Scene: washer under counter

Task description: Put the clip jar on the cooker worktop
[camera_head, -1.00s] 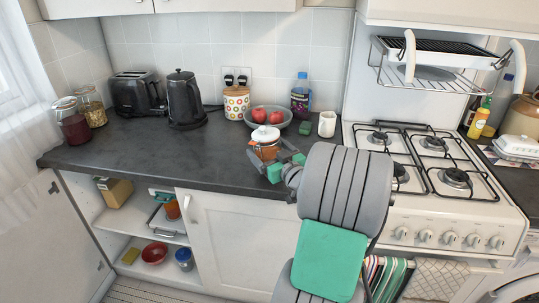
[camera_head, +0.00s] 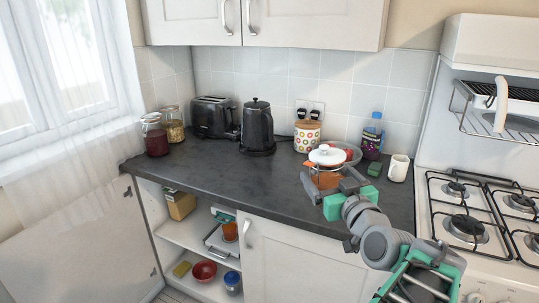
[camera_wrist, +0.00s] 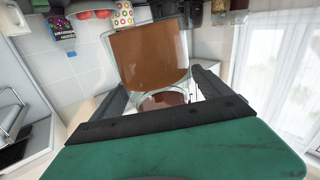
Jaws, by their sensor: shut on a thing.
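The clip jar (camera_head: 325,178) is glass with orange-brown contents, a white lid and a wire clip. It looks upright over the dark worktop, in front of the fruit bowl; the gap beneath it is hard to judge. My gripper (camera_head: 328,186) is shut on it, with green and grey fingers around its sides. In the wrist view the jar (camera_wrist: 150,55) fills the space between the fingers (camera_wrist: 158,92). The white cooker (camera_head: 448,262) with its gas hob stands at the right. The worktop on its far side is out of view.
On the dark worktop (camera_head: 200,185) stand two glass jars (camera_head: 155,135), a toaster (camera_head: 212,117), a kettle (camera_head: 257,128), a dotted canister (camera_head: 307,136), a bowl (camera_head: 352,152), a blue-labelled bottle (camera_head: 373,136) and a white mug (camera_head: 398,168). A grill rack (camera_head: 500,115) overhangs the hob.

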